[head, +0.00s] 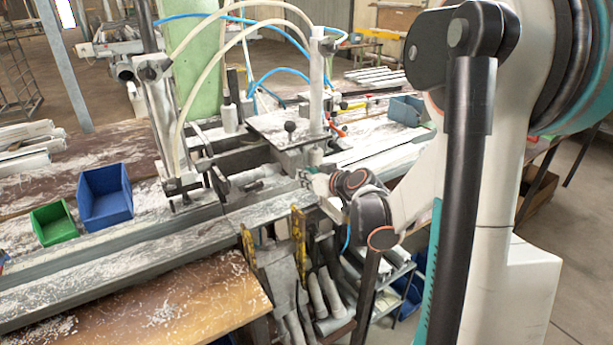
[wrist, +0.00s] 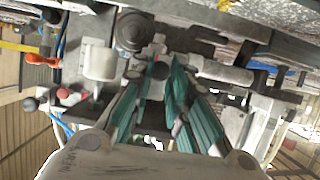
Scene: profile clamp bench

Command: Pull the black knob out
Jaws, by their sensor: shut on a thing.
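My gripper (wrist: 164,68) is at the front of the clamp machine, its teal fingers closed together at a small part. In the head view my gripper (head: 308,176) reaches the machine's front face just above the rail. The part between the fingertips is mostly hidden by them; I take it to be the black knob, though its shape and how far out it stands cannot be told. Another black ball knob (head: 290,126) stands upright on the machine's top plate, apart from my gripper.
A dark round part (wrist: 130,30) and a pale cylinder (wrist: 228,74) lie close to the fingers. An orange handle (wrist: 42,60) is to the left there. Blue bin (head: 105,196) and green bin (head: 54,222) stand at the left. Tools (head: 285,285) hang below the rail.

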